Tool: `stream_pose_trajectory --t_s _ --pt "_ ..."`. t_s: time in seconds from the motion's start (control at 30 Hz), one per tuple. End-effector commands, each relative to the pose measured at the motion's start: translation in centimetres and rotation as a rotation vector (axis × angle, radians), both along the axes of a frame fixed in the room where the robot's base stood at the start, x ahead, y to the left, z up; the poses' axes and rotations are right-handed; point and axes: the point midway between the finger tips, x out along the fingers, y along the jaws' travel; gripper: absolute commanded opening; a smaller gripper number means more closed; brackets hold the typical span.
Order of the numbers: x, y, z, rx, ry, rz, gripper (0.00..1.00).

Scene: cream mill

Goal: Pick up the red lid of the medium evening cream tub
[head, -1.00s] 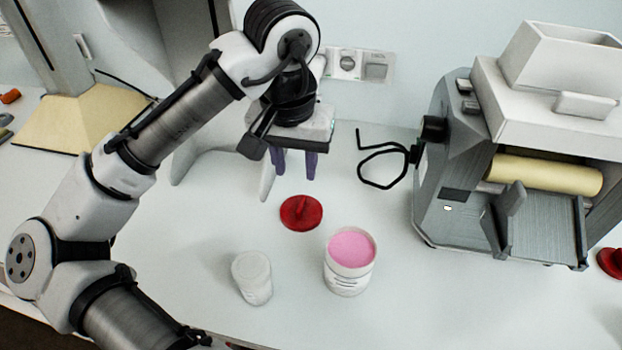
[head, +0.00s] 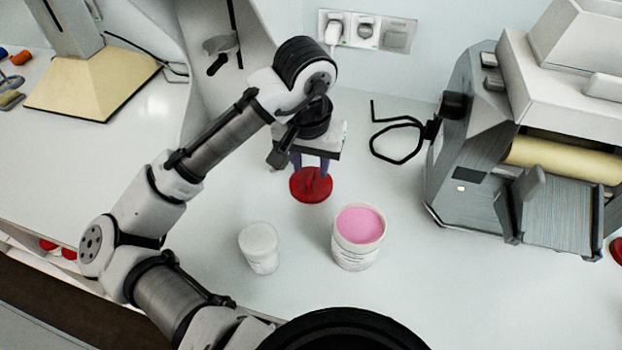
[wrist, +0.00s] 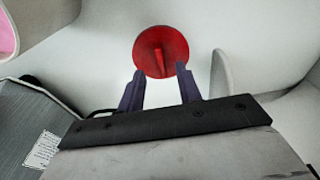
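The round red lid (head: 311,186) with a raised ridge handle lies on the white counter, behind the open tub (head: 358,238) of pink cream. My gripper (head: 311,168) is above the far side of the lid, fingers pointing down. In the wrist view the two purple fingers (wrist: 158,80) are spread apart with nothing between them. The lid (wrist: 161,50) appears just beyond the fingertips there, its ridge between their lines. I cannot tell whether the fingertips touch the lid.
A white closed jar (head: 260,248) stands left of the cream tub. A grey mill with a yellow roller (head: 562,158) stands at the right, its black cable (head: 398,140) on the counter. Wall sockets (head: 367,31) are at the back.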

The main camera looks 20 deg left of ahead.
Motion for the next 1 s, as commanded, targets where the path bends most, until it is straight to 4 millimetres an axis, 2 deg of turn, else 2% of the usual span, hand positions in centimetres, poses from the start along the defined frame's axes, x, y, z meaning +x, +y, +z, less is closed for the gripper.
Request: stream_pose_trajectory --t_s 0.2,0.5,0.53,0.8,1.0 --pt "0.5 0.1 -2.9 -0.003 0.002 -0.001 0.35" --pt "0.6 0.1 -3.4 0.0 0.001 -0.001 0.35" --pt "0.6 0.1 -3.4 0.0 0.001 -0.001 0.33" --pt "0.6 0.1 -3.4 0.0 0.001 -0.001 0.0" --pt "0.6 0.1 -3.4 0.0 0.0 -0.001 0.0"
